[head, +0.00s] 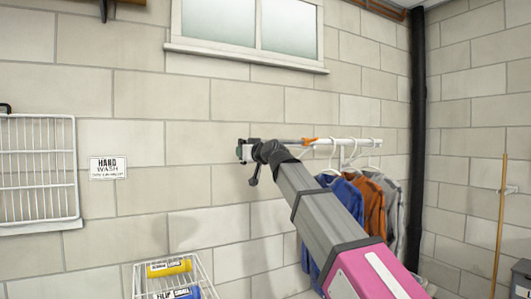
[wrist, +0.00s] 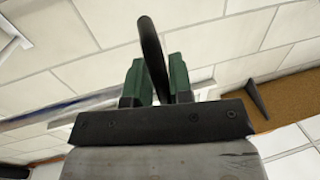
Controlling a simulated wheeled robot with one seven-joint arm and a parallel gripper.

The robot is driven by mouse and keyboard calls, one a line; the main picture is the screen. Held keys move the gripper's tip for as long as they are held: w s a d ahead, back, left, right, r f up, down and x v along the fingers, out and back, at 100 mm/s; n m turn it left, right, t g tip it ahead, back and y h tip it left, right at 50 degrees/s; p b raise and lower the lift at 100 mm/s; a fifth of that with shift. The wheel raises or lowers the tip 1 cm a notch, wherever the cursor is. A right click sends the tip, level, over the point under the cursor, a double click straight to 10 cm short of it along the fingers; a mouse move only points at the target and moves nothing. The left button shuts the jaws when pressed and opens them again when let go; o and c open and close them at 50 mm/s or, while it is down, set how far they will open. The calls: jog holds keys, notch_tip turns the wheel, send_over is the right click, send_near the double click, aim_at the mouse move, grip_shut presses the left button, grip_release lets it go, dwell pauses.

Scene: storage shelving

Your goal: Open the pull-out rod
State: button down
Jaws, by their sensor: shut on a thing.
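The pull-out rod (head: 350,143) runs level along the block wall in the head view. It is pale, with a grey length toward its left end. My gripper (head: 245,151) is at the rod's left end, and my arm hides part of that area. In the wrist view my gripper (wrist: 156,85) has its green fingers closed around a dark curved bar (wrist: 151,50). This bar looks like the rod's handle, but its join to the rod is not clearly visible.
Blue, orange and grey clothes (head: 373,198) hang on white hangers below the rod, partly behind my arm. A wire basket (head: 135,287) with bottles stands below left. A white wire rack (head: 72,170) hangs at far left. A dark pipe (head: 418,140) runs down the corner.

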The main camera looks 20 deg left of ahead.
jog(key=s+a, duration=0.6)
jog(key=s, duration=0.1)
jog(key=shift+s, duration=0.1)
jog(key=c, duration=1.2)
grip_release()
jog(key=shift+o, duration=0.2)
jog(key=v, duration=1)
jog(key=shift+s+d, duration=0.2)
jog(key=shift+d, duration=0.15)
